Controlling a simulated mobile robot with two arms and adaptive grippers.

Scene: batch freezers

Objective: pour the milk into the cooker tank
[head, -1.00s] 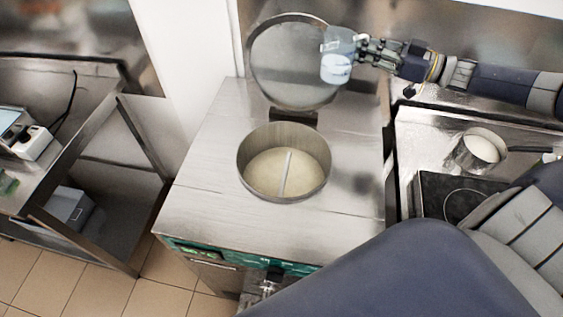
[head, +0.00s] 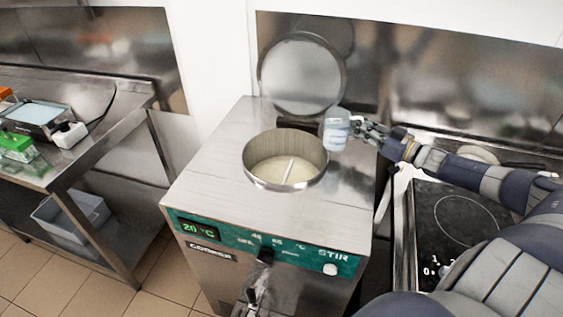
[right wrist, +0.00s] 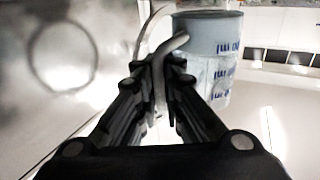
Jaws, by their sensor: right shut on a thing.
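The milk jug (head: 337,134) is clear with a whitish lower part. It is beside the back right rim of the cooker tank (head: 250,155), and looks roughly upright. My right gripper (head: 369,132) is shut on its handle. The right wrist view shows the jug (right wrist: 212,62) with blue markings and its handle between the fingers of my right gripper (right wrist: 160,70). The tank is round and open, with pale cream liquid and a stirring bar inside. I see no stream of milk. My left gripper is out of view.
The tank's round lid (head: 302,75) stands raised behind the opening. The cooker's front panel (head: 290,252) reads 20 °C. A black hob (head: 462,222) is at right under my right arm. A steel table (head: 110,150) with a scale (head: 35,115) stands at left.

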